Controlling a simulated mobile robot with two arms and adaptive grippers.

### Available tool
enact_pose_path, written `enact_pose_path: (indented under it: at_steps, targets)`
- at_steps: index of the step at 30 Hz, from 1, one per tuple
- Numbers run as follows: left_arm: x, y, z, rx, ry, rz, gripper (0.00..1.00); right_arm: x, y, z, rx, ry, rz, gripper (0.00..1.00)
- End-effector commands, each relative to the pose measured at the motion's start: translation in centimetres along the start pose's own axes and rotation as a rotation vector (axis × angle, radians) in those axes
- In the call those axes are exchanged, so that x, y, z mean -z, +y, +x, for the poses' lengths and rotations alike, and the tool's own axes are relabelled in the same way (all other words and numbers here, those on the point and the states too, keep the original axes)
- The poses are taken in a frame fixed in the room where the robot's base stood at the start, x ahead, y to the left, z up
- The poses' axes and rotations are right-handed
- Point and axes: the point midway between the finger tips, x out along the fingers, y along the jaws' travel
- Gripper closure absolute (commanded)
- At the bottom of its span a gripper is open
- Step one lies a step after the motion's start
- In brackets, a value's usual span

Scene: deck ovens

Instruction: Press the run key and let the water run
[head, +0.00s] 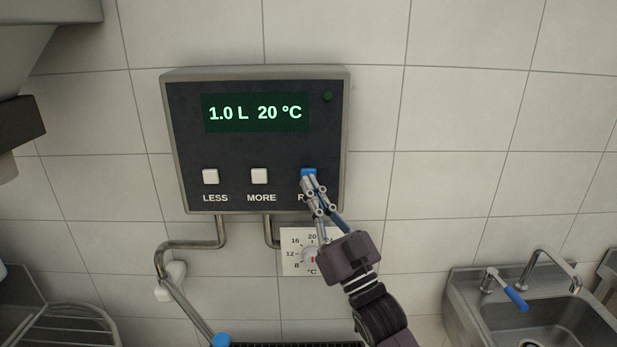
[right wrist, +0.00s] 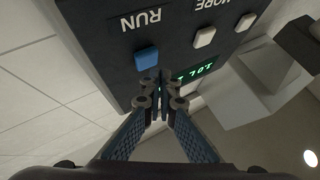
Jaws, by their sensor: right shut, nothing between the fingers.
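The control box (head: 185,135) is on the tiled wall. Its display (head: 255,113) reads 1.0 L 20 °C in green. The blue run key (head: 308,172) sits at the lower right of its panel; in the right wrist view the key (right wrist: 147,58) shows beside the word RUN. My right gripper (head: 309,180) is shut and empty, its fingertips at the lower edge of the key in the head view. In the right wrist view the fingertips (right wrist: 160,78) appear just beside the key; whether they touch it I cannot tell. My left gripper is not in view.
White LESS (head: 210,176) and MORE (head: 259,176) keys sit left of the run key. A temperature dial (head: 308,256) is below the box, partly behind my right gripper. A pipe (head: 190,244) runs down to the left. A sink (head: 535,310) with a tap is at lower right.

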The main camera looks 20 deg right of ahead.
Motion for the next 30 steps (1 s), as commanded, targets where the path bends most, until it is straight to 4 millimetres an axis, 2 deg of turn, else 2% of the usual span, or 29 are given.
enact_pose_path:
  at_steps: [30]
  targets:
    - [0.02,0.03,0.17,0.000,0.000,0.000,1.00,-0.61,0.62,0.86,0.000,0.000,0.000,1.00]
